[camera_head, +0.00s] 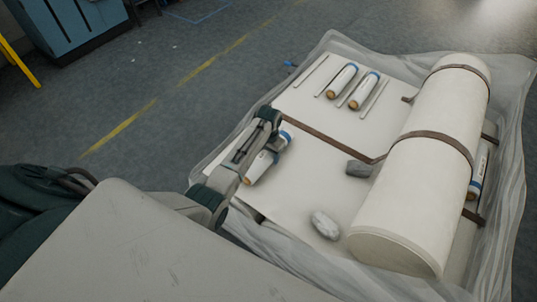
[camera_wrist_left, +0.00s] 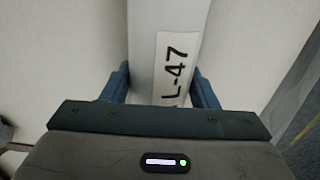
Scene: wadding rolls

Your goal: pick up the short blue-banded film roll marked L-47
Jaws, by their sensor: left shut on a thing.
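The short white film roll marked L-47 (camera_head: 262,164) has a blue band near its upper end and a brown core end at the bottom. In the left wrist view the roll (camera_wrist_left: 145,45) shows its L-47 label between the two blue fingers. My left gripper (camera_head: 263,150) is shut on this roll, with the arm partly covering it in the head view. I cannot tell whether the roll is clear of the white surface. My left gripper also shows in the left wrist view (camera_wrist_left: 162,90). My right gripper is not in view.
Two similar blue-banded rolls, one (camera_head: 342,80) and another (camera_head: 364,91), lie between thin rods at the back. A large strapped white roll (camera_head: 425,165) fills the right side, with another blue-banded roll (camera_head: 478,173) beyond it. A grey stone-like lump (camera_head: 325,226) lies in front.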

